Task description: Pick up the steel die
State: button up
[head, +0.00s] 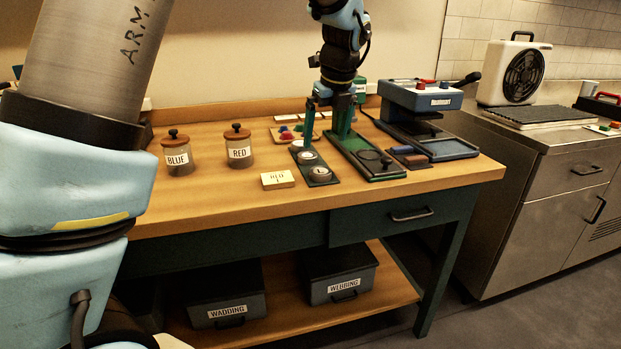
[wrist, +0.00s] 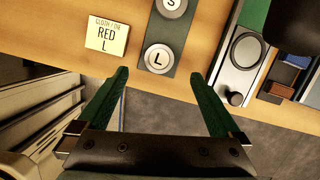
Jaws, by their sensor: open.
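Round steel dies sit in a row on a dark strip (head: 330,181). The nearest, marked L (head: 320,171), is at the strip's front end. It also shows in the wrist view as the L die (wrist: 158,58); the S die (wrist: 171,4) is behind it, cut by the top edge. Another die (head: 307,157) shows in the head view. My gripper (wrist: 158,75) is open and empty, its green fingers spread either side of the L die's line in the wrist view. In the head view my gripper (head: 327,118) hangs over the table's back part; its exact height is unclear.
A green tray (head: 383,177) with a dark ring and knob is to the right, then a blue press (head: 421,97). Jars marked BLUE (head: 177,158) and RED (head: 239,153) stand left.

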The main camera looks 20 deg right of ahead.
aim_at(320, 171)
jog(key=x, duration=0.3)
jog(key=shift+w+f, duration=0.1)
jog(key=shift+f, duration=0.2)
jog(key=shift+s+p+x, duration=0.2)
jog(key=shift+p+x, duration=0.2)
jog(key=shift+x, duration=0.95)
jog(key=shift+s+p+x, duration=0.2)
jog(key=shift+p+x, duration=0.2)
jog(key=shift+x, duration=1)
jog(key=shift+f, duration=0.1)
grip_shut()
